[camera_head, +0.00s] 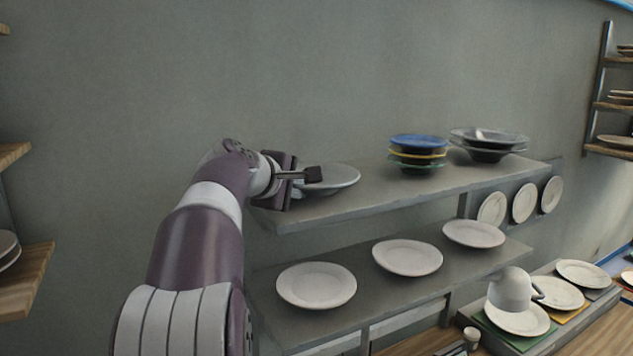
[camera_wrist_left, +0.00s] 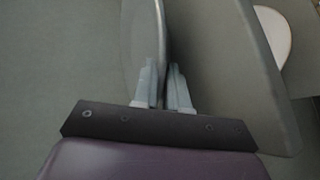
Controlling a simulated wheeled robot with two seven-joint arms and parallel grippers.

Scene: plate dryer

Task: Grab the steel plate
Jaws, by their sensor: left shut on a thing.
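The steel plate (camera_head: 341,178) is a round grey-green plate at the left end of the upper shelf. My left gripper (camera_head: 313,176) reaches in from the left and is shut on its near left rim. In the left wrist view the plate (camera_wrist_left: 140,50) shows edge-on, with its rim between the two fingers of the gripper (camera_wrist_left: 164,84). The gripper hides part of the plate in the head view. I cannot tell whether the plate still touches the shelf. My right gripper is not in view.
The upper shelf (camera_head: 400,191) also holds a stack of blue, yellow and green dishes (camera_head: 418,153) and stacked grey bowls (camera_head: 490,142). The lower shelf (camera_head: 361,297) carries white plates (camera_head: 407,257). Wooden racks flank both sides.

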